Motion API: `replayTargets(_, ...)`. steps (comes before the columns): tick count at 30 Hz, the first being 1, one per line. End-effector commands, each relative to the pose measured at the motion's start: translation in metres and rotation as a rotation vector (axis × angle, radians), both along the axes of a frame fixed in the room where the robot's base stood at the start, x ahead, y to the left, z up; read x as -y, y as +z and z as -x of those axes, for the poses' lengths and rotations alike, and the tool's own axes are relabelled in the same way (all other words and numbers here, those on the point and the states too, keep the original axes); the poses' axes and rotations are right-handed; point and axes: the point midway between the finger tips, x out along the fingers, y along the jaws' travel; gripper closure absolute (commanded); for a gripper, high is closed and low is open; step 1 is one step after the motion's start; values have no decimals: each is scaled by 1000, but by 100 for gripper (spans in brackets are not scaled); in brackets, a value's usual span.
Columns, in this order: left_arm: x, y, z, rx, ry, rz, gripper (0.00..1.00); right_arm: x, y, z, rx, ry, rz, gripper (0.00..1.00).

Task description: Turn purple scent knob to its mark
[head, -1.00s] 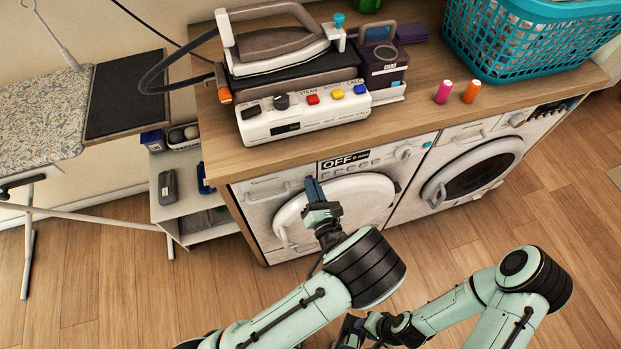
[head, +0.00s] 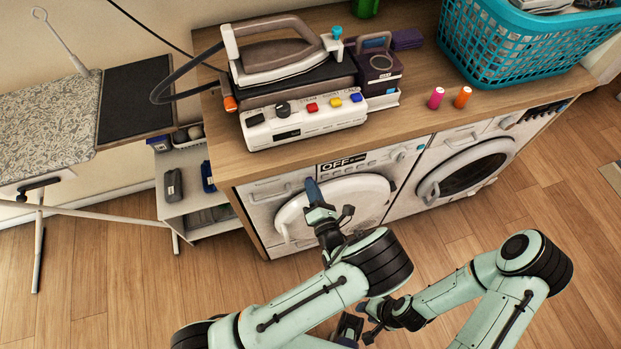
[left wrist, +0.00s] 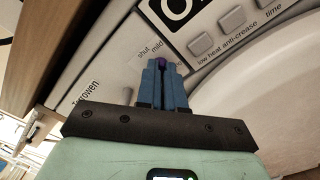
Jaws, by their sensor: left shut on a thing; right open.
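In the head view my left gripper (head: 313,188) reaches the panel left of the "OFF" display, and the knob is hidden. My right gripper (head: 347,328) is low at the bottom, open and away from the machines.
The left washing machine (head: 262,213) has a round door just below my left gripper. A second washer (head: 474,172) stands to its right. The wooden counter (head: 410,118) above holds a steam iron (head: 285,45), bottles and a teal basket (head: 520,45). The floor in front is open.

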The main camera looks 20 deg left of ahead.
Motion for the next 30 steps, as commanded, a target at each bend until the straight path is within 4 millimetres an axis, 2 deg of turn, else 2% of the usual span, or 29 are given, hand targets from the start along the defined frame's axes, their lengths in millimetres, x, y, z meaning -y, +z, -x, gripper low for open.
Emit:
replayTargets(1, -1, 5, -3, -11, 1, -26, 100, 0, 7, -3, 3, 0, 0, 60)
replayTargets(10, -1, 3, -2, -24, 0, -49, 100, 0, 6, -3, 2, 0, 0, 60)
replayTargets(15, -1, 7, -4, -129, 1, -209, 100, 0, 33, -16, 18, 0, 0, 60)
replayTargets(17, -1, 6, -4, -159, 1, -251, 100, 0, 37, -18, 21, 0, 0, 60)
replayTargets(26, -1, 3, -3, -175, 2, -276, 100, 0, 36, -17, 19, 0, -1, 60)
replayTargets(30, -1, 7, -5, -251, 1, -391, 100, 0, 55, -30, 34, 1, 0, 60)
